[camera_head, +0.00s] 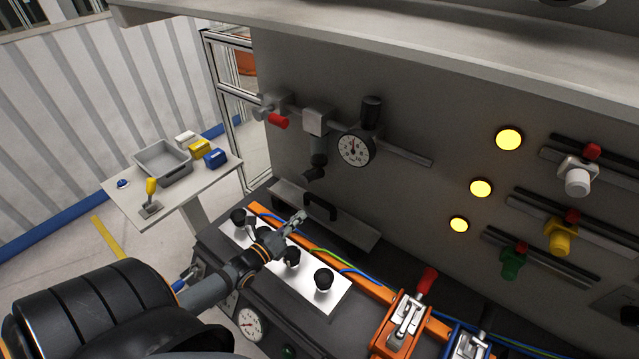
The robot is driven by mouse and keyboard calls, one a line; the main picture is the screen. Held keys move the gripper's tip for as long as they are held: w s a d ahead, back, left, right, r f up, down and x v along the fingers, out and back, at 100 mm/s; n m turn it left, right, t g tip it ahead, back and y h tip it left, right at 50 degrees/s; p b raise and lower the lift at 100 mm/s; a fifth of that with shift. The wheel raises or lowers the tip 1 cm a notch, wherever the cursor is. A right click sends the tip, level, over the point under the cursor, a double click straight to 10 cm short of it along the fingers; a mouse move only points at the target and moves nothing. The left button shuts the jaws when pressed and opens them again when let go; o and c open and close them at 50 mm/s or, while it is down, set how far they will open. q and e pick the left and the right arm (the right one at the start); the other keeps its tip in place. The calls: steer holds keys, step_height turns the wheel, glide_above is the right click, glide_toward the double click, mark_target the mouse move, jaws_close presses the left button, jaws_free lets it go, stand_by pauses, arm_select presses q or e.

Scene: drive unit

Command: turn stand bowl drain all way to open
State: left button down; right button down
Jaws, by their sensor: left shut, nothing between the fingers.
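A pipe-mounted unit (316,122) hangs on the grey wall panel at upper centre. Its dark bowl (319,160) points down. A small black elbow-like piece (311,175) at the bowl's bottom looks like the drain; its setting is too small to read. My left gripper (299,218) is shut and empty. It is below the bowl, apart from it, above the far edge of the white plate with black knobs (325,300). My right gripper is not in view.
A round gauge (355,148) and a red-handled valve (277,121) sit on the same pipe. A black handle (321,207) is right of my gripper. A side table (122,186) is at left.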

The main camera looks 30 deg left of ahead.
mark_target(311, 176)
arm_select(q)
steer(key=w+f+b, duration=0.1)
steer(key=w+b, duration=0.5)
steer(key=w, duration=0.4)
steer(key=r, duration=0.1)
steer(key=a+r, duration=0.1)
steer(key=r+p, duration=0.1)
steer(key=r, duration=0.1)
steer(key=shift+w+a, duration=0.25)
steer(key=shift+w, duration=0.15)
steer(key=shift+s+a, duration=0.1)
steer(key=shift+a, duration=0.05)
